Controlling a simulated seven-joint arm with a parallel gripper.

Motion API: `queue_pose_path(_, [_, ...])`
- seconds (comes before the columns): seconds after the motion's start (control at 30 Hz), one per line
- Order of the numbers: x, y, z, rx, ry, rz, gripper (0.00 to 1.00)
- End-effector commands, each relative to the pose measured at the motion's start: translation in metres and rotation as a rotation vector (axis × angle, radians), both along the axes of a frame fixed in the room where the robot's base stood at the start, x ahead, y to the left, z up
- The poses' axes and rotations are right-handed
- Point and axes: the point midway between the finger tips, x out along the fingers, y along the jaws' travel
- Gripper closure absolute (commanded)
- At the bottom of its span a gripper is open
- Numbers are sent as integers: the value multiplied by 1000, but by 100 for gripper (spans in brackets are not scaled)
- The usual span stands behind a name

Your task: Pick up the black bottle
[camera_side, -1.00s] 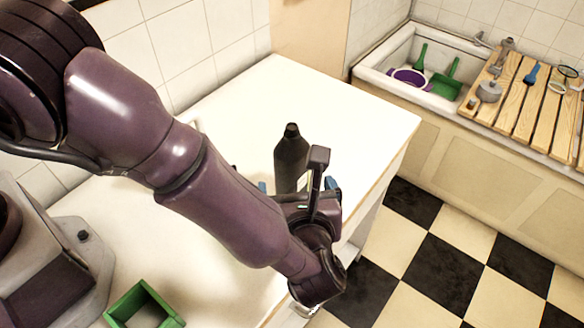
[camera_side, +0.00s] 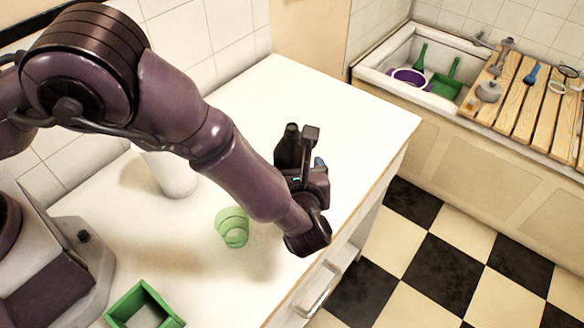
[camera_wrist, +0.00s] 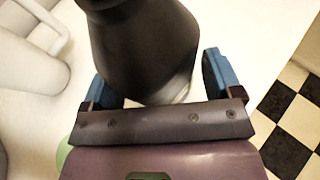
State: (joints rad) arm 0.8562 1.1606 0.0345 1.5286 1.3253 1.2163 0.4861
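The black bottle (camera_side: 287,148) stands upright on the white counter. Its lower part is hidden behind my gripper in the side view. In the wrist view its dark body (camera_wrist: 145,50) fills the top middle. My gripper (camera_wrist: 156,84) is open, with one blue finger on each side of the bottle. A small gap shows between the bottle and the right finger; contact on the left side is unclear. In the side view only one blue fingertip (camera_side: 319,162) shows, right of the bottle.
A white cylindrical vessel (camera_side: 172,174) and a translucent green cup (camera_side: 232,228) stand left of the gripper. A green square box (camera_side: 143,304) is at the front left. The counter's right edge is close by. The counter behind the bottle is clear.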

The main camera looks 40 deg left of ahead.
Motion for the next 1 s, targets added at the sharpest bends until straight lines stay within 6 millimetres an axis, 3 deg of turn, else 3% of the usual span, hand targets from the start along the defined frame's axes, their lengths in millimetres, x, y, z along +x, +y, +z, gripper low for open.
queue_pose_path(0.03, [0, 0, 0, 0, 0, 0, 27])
queue_pose_path(0.2, [0, 0, 0, 0, 0, 0, 65])
queue_pose_path(0.63, [1, -1, 12, -2, -4, 1, 66])
queue_pose_path(0.77, [1, -1, 33, -4, -5, 0, 66])
queue_pose_path(1.0, [-38, 19, 84, -2, -4, 0, 66])
